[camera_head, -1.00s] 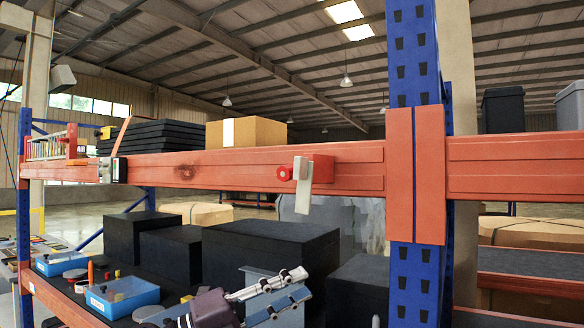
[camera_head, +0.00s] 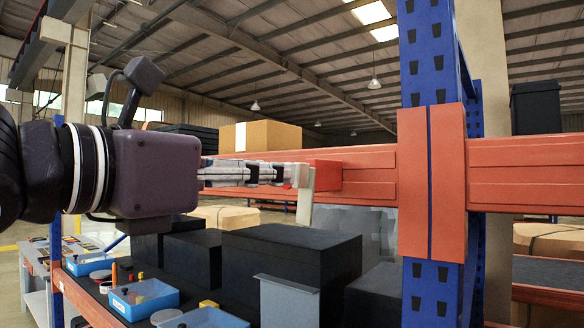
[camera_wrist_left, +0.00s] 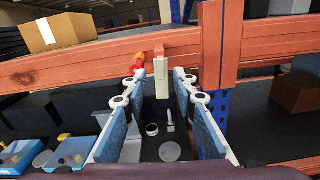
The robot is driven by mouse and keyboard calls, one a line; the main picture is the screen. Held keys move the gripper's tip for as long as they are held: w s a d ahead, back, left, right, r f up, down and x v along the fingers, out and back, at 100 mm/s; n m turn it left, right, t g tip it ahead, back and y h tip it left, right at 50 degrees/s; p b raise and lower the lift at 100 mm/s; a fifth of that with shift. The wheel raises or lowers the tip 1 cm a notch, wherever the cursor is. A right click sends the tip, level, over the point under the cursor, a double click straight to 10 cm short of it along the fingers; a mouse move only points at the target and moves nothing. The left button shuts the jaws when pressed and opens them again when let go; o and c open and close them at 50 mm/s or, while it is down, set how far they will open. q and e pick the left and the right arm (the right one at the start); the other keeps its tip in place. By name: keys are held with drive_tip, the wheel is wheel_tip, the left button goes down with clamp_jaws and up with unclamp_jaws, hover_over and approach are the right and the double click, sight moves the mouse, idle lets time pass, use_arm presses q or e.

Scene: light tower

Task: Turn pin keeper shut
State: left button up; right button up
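The pin keeper (camera_head: 306,205) is a cream plate hanging roughly upright at the end of a red block (camera_head: 325,174) on the orange rack beam. In the left wrist view the keeper (camera_wrist_left: 162,76) stands ahead, between the lines of my fingertips, with a red knob (camera_wrist_left: 137,61) just to its left. My left gripper (camera_head: 285,174) reaches in from the left at beam height, its tips close beside the keeper. In the wrist view its two fingers (camera_wrist_left: 160,88) are apart with nothing clamped. Whether either finger touches the keeper is unclear. My right gripper is out of view.
A blue upright (camera_head: 432,285) with an orange bracket (camera_head: 430,185) stands right of the keeper. A cardboard box (camera_head: 262,135) sits behind the beam. Below are black boxes (camera_head: 290,260) and blue trays (camera_head: 145,297) on the lower shelf. Space in front of the beam is clear.

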sight(296, 174)
use_arm(q)
drive_tip(key=p+x, duration=0.2)
drive_tip(key=x, duration=0.4)
drive_tip(key=shift+d, duration=0.15)
drive_tip(key=shift+c, duration=0.4)
clamp_jaws()
